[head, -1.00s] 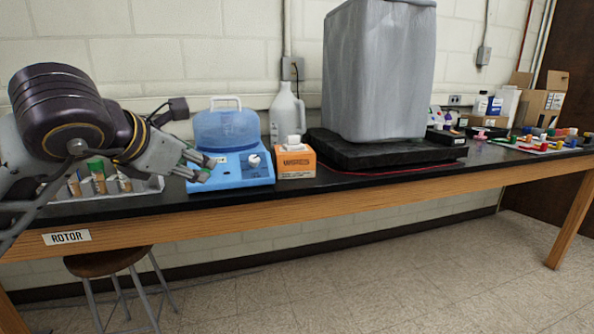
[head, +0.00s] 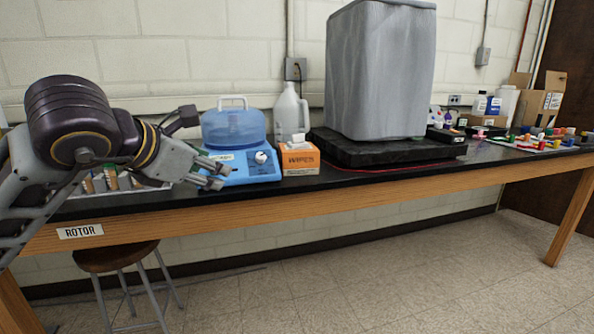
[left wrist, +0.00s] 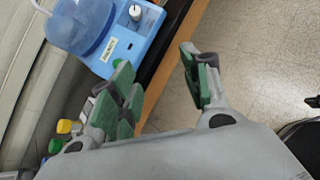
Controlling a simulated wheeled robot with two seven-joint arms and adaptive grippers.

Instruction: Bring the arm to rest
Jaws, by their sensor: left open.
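My left gripper (head: 216,174) is in front of the blue centrifuge, above the front edge of the black bench top (head: 350,178). In the left wrist view its green-padded fingers (left wrist: 160,92) stand apart, with nothing between them. The blue centrifuge (head: 236,140) has a clear domed lid with a white handle, and it stands upright on the bench. It also shows in the left wrist view (left wrist: 128,42), beyond the fingers. My right gripper is in neither view.
A tube rack (head: 105,183) sits partly behind my left arm. An orange wipes box (head: 299,160), a white jug (head: 290,112) and a large grey covered block (head: 380,70) stand along the bench. A stool (head: 118,258) is under it. The floor (head: 400,275) in front is clear.

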